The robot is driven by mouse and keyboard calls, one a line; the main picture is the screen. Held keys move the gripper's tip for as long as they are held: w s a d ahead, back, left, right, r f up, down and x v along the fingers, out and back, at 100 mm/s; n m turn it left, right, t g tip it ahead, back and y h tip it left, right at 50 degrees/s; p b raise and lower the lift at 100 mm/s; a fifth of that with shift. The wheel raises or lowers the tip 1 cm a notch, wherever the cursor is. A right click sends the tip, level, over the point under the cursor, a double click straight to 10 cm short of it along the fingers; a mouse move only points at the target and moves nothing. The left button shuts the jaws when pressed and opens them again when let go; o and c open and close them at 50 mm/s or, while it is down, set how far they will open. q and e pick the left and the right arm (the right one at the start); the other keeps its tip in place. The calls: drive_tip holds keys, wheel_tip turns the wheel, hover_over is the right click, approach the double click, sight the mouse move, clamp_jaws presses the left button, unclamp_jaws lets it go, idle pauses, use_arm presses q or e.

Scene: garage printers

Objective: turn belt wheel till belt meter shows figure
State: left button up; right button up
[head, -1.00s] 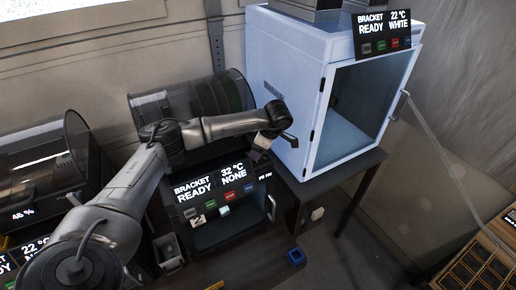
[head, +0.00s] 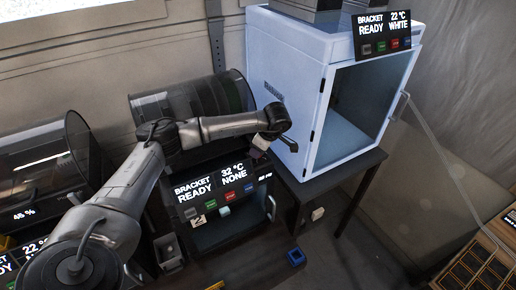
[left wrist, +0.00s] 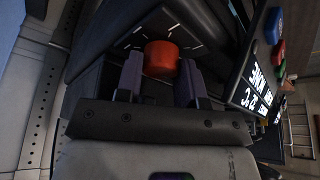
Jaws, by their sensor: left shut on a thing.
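The belt wheel (left wrist: 161,60) is a red round knob with white tick marks around it in the left wrist view. My left gripper (left wrist: 160,78) has its two fingers on either side of it and is shut on it. In the head view my left gripper (head: 261,150) is at the upper right corner of the middle printer (head: 222,230), and the wheel is hidden there. The belt meter (head: 265,178) is a small dark display beside the printer's screen; its figure is too small to read surely. My right gripper is not in view.
The middle printer's screen (head: 212,186) reads BRACKET READY, 32 °C, NONE. A tall white cabinet printer (head: 290,100) stands close on the right. A blue box (head: 296,256) and a grey bin (head: 169,252) are in front. Another printer (head: 40,160) stands at left.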

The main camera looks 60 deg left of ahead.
use_arm(q)
drive_tip(key=m+t, duration=0.1)
drive_tip(key=m, duration=0.3)
drive_tip(key=shift+s+t+y, duration=0.1)
drive_tip(key=shift+t+y, duration=0.3)
drive_tip(key=m+t, duration=0.1)
drive_tip(key=m, duration=0.2)
drive_tip(key=shift+m, duration=0.5)
drive_tip(key=o, duration=0.9)
drive_tip(key=shift+d+r, duration=0.1)
